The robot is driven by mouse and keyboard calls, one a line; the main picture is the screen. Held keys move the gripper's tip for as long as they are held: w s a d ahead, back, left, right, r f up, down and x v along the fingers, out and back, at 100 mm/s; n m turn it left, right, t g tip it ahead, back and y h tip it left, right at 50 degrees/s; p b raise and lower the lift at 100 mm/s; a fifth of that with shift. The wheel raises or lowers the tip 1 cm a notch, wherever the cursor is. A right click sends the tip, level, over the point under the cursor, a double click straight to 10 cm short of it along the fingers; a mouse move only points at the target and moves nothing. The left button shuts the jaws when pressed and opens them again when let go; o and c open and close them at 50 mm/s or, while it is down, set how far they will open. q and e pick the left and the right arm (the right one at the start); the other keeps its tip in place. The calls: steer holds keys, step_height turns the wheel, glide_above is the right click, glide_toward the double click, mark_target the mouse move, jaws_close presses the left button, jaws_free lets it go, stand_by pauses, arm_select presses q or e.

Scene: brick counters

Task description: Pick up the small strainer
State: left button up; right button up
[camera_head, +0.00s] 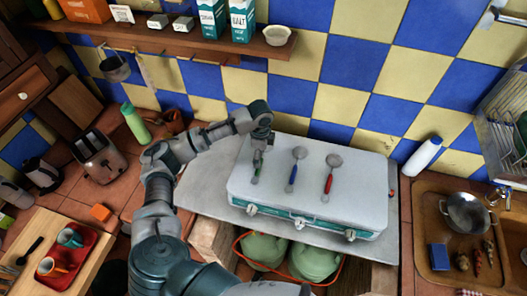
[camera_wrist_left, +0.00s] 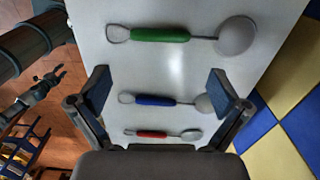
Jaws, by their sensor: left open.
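Three utensils with round grey heads lie apart on a white case. They have a green handle (camera_wrist_left: 160,35), a blue handle (camera_head: 293,173) and a red handle (camera_head: 328,184). The heads point to the wall; I cannot tell which is the small strainer. My left gripper (camera_head: 259,150) is over the case's left part, partly hiding the green-handled utensil in the head view. In the left wrist view it is open and empty, its fingers (camera_wrist_left: 158,78) on either side of the blue-handled utensil. My right gripper (camera_wrist_left: 46,84) seems to show small at the left edge there.
The white case (camera_head: 310,205) lies on a grey counter slab. A white bottle (camera_head: 421,157) and a sink with a metal pot (camera_head: 467,213) are to its right. A shelf (camera_head: 200,43) runs along the wall above. A toaster (camera_head: 100,158) and red tray (camera_head: 68,252) are at left.

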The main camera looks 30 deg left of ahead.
arm_select(q)
step_height(320, 180, down, 2)
steer(key=shift+w+a+f, duration=0.15)
steer(key=shift+f, duration=0.05)
steer(key=f, duration=0.1)
steer(key=f+p, duration=0.1)
steer(key=f, duration=0.2)
steer(key=shift+s+f+p, duration=0.25)
steer(key=shift+f+p, duration=0.05)
steer(key=shift+f, duration=0.35)
steer(key=shift+a, duration=0.1)
steer(key=c, duration=0.9)
